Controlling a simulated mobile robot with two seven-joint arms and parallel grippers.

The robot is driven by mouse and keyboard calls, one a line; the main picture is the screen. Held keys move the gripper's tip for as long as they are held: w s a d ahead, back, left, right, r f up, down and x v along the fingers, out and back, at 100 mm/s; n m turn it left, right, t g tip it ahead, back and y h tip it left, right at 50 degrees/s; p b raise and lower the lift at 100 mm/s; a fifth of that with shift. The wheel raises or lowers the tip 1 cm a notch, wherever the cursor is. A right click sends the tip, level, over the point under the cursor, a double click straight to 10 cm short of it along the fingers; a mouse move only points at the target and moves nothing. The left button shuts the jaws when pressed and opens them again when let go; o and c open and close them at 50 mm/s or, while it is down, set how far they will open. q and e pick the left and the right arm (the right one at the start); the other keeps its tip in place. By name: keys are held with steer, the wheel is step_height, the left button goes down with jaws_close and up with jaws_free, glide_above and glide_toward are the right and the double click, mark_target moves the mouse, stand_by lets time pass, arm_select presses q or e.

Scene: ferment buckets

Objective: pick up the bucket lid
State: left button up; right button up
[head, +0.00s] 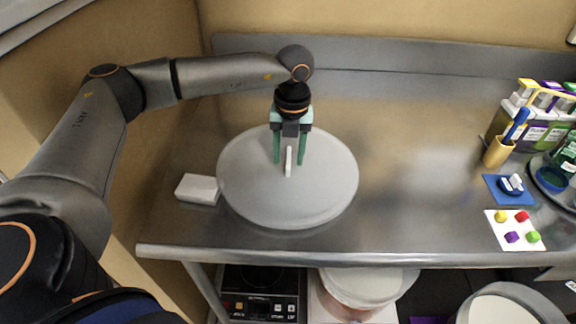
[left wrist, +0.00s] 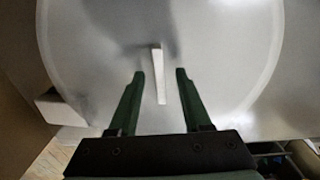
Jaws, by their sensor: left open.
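The bucket lid (head: 325,190) is a large round grey-white disc lying flat on the steel table, left of the middle. A thin pale upright handle (head: 289,162) stands at its centre. My left gripper (head: 289,162) is over the lid and points down, with its green fingers one on each side of the handle. In the left wrist view the left gripper (left wrist: 158,74) is open, and the handle (left wrist: 159,78) shows between the fingertips with a gap on both sides. The lid (left wrist: 225,60) fills most of that view. My right gripper is not in view.
A white block (head: 198,189) lies left of the lid. On the right are a tan cup with a blue pen (head: 497,152), a blue pad (head: 508,189), a card with coloured pieces (head: 514,230) and bottles. Buckets (head: 366,285) stand below the table. The table's middle is clear.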

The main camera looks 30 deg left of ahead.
arm_select(q)
jaws_close()
steer(key=shift+r, duration=0.1)
stand_by(1.2)
